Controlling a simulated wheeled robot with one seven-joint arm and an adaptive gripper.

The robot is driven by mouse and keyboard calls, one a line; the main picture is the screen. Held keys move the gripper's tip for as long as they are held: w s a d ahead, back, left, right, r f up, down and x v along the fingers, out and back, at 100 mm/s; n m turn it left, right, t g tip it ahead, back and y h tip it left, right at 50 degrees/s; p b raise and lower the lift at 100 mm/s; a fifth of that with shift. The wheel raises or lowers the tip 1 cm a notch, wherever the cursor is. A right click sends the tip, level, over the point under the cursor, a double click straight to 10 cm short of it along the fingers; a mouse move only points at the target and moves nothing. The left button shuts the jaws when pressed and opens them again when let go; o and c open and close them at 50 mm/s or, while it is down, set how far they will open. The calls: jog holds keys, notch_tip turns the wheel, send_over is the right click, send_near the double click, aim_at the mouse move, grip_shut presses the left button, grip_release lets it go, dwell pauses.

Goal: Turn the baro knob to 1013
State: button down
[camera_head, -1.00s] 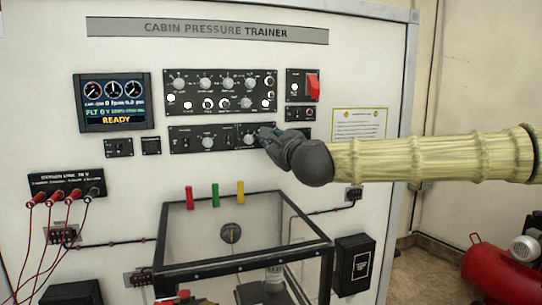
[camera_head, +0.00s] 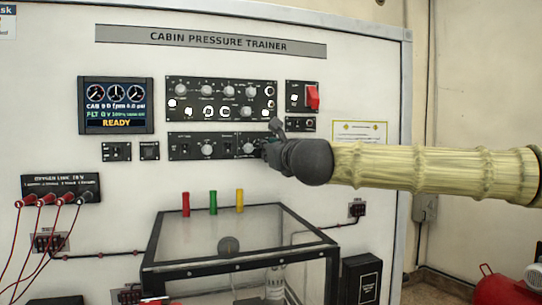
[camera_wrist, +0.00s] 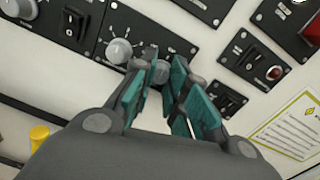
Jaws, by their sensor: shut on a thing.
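My gripper (camera_head: 268,145) reaches in from the right to the right end of the lower black control panel (camera_head: 186,148). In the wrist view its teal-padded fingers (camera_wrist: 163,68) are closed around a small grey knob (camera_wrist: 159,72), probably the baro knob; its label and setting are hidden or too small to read. A larger pale round knob (camera_wrist: 119,51) with scale marks sits just left of the fingers, ungripped; it also shows in the head view (camera_head: 249,148). The display (camera_head: 116,105) reads READY in yellow; no 1013 is legible.
An upper panel of several knobs (camera_head: 221,99) and a red guarded switch (camera_head: 313,97) are close above my gripper. A clear black-framed box (camera_head: 240,266) stands below, with red, green and yellow pegs (camera_head: 213,202) behind its top. Red cables (camera_head: 27,200) hang at left.

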jog(key=shift+r, duration=0.1)
dwell(0.3)
jog(key=c, duration=1.4)
grip_release()
jog(key=shift+d, duration=0.1)
jog(key=shift+o, duration=0.2)
jog(key=v, duration=1.2)
jog(key=shift+f, duration=0.2)
